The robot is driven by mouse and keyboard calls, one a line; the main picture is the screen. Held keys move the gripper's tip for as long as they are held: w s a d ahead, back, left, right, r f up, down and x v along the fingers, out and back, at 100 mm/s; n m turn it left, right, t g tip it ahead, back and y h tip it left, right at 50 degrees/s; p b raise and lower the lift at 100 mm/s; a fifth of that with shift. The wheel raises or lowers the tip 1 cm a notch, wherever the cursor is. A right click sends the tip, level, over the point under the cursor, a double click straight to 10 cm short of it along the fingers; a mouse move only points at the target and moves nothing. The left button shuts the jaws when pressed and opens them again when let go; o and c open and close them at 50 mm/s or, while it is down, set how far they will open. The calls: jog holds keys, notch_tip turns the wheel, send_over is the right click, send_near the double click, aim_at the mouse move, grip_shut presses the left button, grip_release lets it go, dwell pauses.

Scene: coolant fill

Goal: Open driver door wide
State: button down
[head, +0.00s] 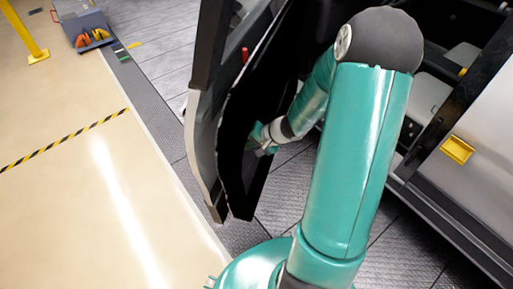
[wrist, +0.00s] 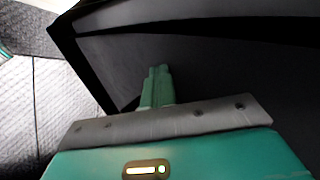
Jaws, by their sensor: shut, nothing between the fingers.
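The driver door (head: 208,120) stands open at an angle to the vehicle, its dark inner panel facing my arm in the head view. My gripper (head: 262,138) is at the inner side of the door, close to the panel. In the wrist view my gripper (wrist: 158,72) shows its green fingers together with nothing between them, in front of the dark door panel (wrist: 220,60). I cannot tell whether the fingertips touch the panel. The car body (head: 480,140) with its yellow handle piece (head: 457,150) is at the right.
A grey box (head: 82,20) with orange items stands at the upper left near a yellow post (head: 22,30). A yellow-black floor stripe (head: 65,138) crosses the beige floor. The floor left of the door is clear.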

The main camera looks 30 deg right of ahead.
jog(key=w+a, duration=1.4)
jog(key=a, duration=0.1)
jog(key=shift+w, duration=0.4)
jog(key=shift+a, duration=0.1)
